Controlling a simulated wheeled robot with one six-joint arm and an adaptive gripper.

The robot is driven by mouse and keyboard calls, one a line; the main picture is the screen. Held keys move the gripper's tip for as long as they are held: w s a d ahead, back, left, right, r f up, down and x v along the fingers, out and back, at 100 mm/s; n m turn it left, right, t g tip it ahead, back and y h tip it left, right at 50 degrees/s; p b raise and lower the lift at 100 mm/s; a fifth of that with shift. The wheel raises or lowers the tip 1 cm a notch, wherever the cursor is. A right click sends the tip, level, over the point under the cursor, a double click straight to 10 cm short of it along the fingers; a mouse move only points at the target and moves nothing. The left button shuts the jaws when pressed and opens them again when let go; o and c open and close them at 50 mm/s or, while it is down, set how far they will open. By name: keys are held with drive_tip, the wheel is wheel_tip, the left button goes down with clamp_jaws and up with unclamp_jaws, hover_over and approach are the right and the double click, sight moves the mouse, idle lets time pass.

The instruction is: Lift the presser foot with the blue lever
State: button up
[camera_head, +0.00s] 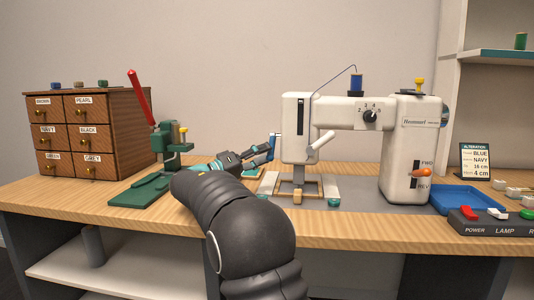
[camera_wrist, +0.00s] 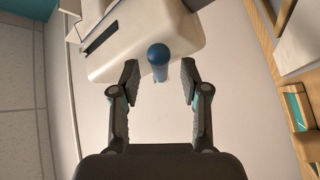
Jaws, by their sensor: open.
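The white sewing machine (camera_head: 413,143) stands on the table. Its blue lever (camera_head: 272,141) is on the left side of the machine head, and its rounded blue end (camera_wrist: 158,54) shows in the wrist view. My gripper (camera_head: 262,152) is left of the machine head, close to the lever. In the wrist view my gripper (camera_wrist: 161,82) is open and empty, with the lever's blue end between and just beyond the fingertips. I cannot tell whether they touch it. The presser foot (camera_head: 298,187) is below the head, near the bed; its exact height is hard to tell.
A green press with a red handle (camera_head: 141,97) and a wooden drawer cabinet (camera_head: 132,135) stand to the left. A blue tray (camera_head: 455,198) and a switch box (camera_head: 490,222) are at the right. A white lever (camera_head: 321,143) sticks out of the machine head's right side.

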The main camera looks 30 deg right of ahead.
sight(274, 147)
drive_tip(key=shift+x, duration=1)
clamp_jaws()
drive_tip(key=shift+s, duration=0.1)
